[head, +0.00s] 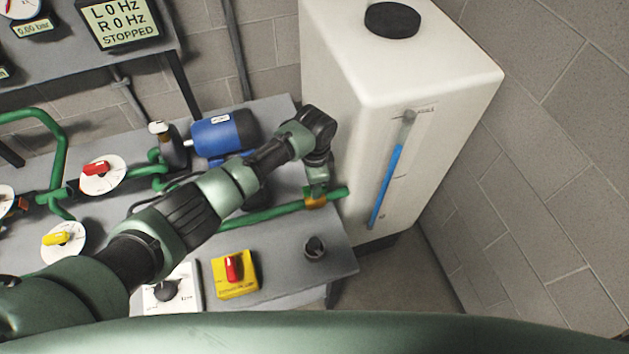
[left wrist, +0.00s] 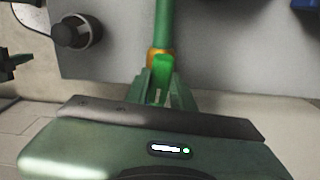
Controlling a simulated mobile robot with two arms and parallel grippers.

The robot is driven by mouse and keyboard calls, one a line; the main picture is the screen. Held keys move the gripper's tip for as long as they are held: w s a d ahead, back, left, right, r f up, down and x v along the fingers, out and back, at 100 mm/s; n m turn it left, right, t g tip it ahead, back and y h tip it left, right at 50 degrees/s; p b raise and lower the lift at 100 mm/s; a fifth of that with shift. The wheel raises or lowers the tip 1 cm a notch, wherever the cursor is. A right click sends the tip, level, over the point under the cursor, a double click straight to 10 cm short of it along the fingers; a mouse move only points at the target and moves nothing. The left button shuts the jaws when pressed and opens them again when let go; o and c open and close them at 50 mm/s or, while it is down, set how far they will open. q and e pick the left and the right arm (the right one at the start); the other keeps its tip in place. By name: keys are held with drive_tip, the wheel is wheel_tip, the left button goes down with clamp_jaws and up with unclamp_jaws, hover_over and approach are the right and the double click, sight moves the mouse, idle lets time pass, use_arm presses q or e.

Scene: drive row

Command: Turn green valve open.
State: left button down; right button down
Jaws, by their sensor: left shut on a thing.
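The green valve has an orange-brown body (head: 315,201) on the green pipe (head: 262,215), near the right end of the bench and beside the white tank. Its green handle (left wrist: 161,68) shows in the left wrist view, roughly in line with the pipe. My left gripper (head: 317,188) reaches down onto the valve from above. In the left wrist view its fingers (left wrist: 160,90) are shut on the green handle, one on each side. The head view hides most of the handle behind the gripper. A dark shape at the left edge of the wrist view may be my right gripper; its jaws are unclear.
The white tank (head: 345,120) with a blue level tube (head: 385,185) stands close right. A blue motor (head: 225,133), a red handle (head: 96,168), a yellow handle (head: 57,239), a red switch on a yellow plate (head: 246,287) and a dark round knob (head: 315,248) are on the bench. The display reads STOPPED.

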use_arm(q)
drive_tip(key=shift+w+r+n, duration=0.1)
drive_tip(key=shift+r+n, duration=0.05)
drive_tip(key=shift+n, duration=0.45)
drive_tip(key=c, duration=1.2)
unclamp_jaws()
wheel_tip(320, 180, up, 8)
drive_tip(key=shift+f, duration=0.1)
drive_tip(key=shift+f, duration=0.1)
